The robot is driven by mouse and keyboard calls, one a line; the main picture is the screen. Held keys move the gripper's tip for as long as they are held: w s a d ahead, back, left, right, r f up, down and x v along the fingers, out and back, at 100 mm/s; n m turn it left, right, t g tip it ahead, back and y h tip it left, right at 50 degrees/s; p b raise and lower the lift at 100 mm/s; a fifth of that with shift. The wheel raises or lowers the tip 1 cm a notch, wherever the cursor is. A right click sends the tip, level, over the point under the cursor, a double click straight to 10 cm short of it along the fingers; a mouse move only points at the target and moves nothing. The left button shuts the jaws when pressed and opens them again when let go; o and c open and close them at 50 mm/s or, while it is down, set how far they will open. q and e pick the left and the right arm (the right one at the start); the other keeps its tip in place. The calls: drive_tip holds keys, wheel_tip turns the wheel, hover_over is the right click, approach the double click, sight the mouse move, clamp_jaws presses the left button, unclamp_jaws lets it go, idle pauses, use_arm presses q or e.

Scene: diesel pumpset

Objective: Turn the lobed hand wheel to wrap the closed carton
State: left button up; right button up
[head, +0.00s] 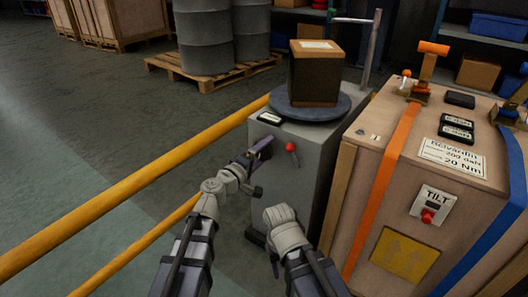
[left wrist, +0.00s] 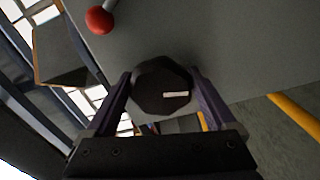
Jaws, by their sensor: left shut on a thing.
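The closed brown carton (head: 314,78) stands upright on the round dark turntable (head: 285,108) on top of the grey wrapping machine (head: 320,165). My left gripper (head: 261,149) is at the machine's front face. In the left wrist view the dark lobed hand wheel (left wrist: 160,85) with a pale mark sits between its two fingers (left wrist: 162,95), and the gripper is shut on it. In the head view the wheel is mostly hidden by the gripper. My right arm's wrist shows low in front of the machine, but its fingers are hidden.
A red-knobbed lever (head: 290,147) sticks out just right of the left gripper; its red ball is also in the left wrist view (left wrist: 99,20). A yellow rail (head: 130,170) runs at left. A strapped wooden crate (head: 395,180) stands close at right. Drums on a pallet (head: 205,80) stand behind.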

use_arm(q)
drive_tip(key=shift+m, duration=0.5)
drive_tip(key=shift+s, duration=0.1)
drive_tip(key=o, duration=1.1)
drive_tip(key=shift+c, duration=0.2)
